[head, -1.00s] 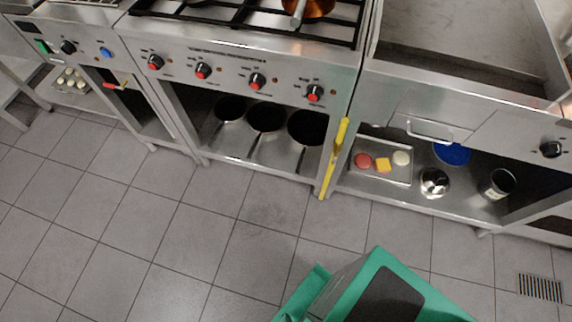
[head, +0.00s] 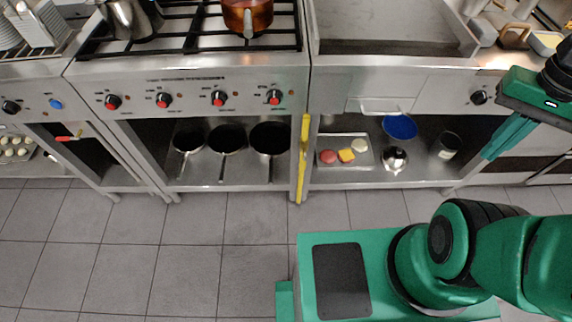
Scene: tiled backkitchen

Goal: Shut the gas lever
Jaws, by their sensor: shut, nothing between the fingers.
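A long yellow bar (head: 303,158), which looks like the gas lever, stands nearly upright at the post between the stove and the griddle unit. My gripper (head: 490,153) is at the right, in front of the griddle unit's right side. Its green fingers are together and empty, pointing down and left. It is well apart from the yellow bar.
The stove front carries several red-and-black knobs (head: 219,98). A copper pot (head: 248,15) stands on top. Pans (head: 228,139) lie on the shelf below. The tiled floor in front is clear.

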